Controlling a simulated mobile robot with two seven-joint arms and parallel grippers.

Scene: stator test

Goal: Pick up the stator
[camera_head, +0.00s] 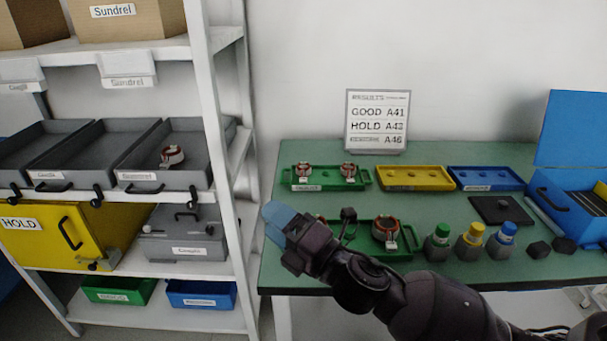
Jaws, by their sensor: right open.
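Several copper-and-white stators show. One stator (385,231) with a small white tag sits in the near green tray (364,254) on the table. Two more, a left one (303,171) and a right one (348,170), sit in the back green tray (325,186). Another stator (172,155) lies in a grey shelf tray (196,168). My right gripper (279,220), with blue fingers, is open over the table's left edge, left of the near tray's stator and apart from it. My arm hides part of the near tray. My left gripper is out of view.
A yellow tray (412,189) and a blue tray (487,188) stand at the back of the green table (435,275). Green-, yellow- and blue-capped bottles (470,245) stand right of the near tray. A blue box (567,205) is at the right; a white shelf post (220,150) stands left.

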